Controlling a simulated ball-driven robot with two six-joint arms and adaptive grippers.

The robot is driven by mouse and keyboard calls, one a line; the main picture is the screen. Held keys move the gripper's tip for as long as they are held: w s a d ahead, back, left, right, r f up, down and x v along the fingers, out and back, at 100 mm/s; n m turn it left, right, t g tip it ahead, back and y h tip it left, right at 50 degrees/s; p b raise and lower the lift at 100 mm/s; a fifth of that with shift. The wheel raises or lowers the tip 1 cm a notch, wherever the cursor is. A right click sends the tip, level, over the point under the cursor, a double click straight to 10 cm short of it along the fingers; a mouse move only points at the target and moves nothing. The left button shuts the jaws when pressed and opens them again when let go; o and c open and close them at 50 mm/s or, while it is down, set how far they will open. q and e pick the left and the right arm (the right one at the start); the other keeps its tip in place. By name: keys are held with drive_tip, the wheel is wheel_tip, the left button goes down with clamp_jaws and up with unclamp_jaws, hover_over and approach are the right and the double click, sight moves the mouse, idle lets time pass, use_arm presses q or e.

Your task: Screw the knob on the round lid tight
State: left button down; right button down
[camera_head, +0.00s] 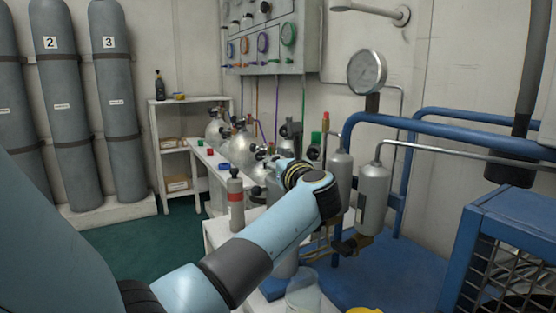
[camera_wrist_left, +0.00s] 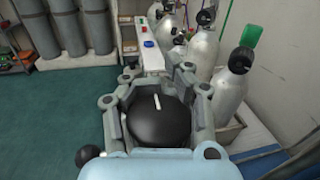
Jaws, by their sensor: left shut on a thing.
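In the left wrist view a black round knob (camera_wrist_left: 160,128) with a short white line on its top sits between the fingers of my left gripper (camera_wrist_left: 157,108). The fingers are shut on it from both sides. The round lid under the knob is hidden by the knob and the fingers. In the head view my left arm reaches from the lower left to the middle, and its wrist hides most of the gripper and the knob. My right gripper is not in view.
Silver cylinders (camera_wrist_left: 229,85) with black valves stand close to the right of my left gripper. In the head view a grey bottle with a red band (camera_head: 236,205) stands left of the wrist. Blue pipes (camera_head: 450,135) and a blue cage (camera_head: 500,215) are at the right. Green floor lies open at left.

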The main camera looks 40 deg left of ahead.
use_arm(q)
drive_tip(key=shift+d+f, duration=0.1)
drive_tip(key=shift+f, duration=0.15)
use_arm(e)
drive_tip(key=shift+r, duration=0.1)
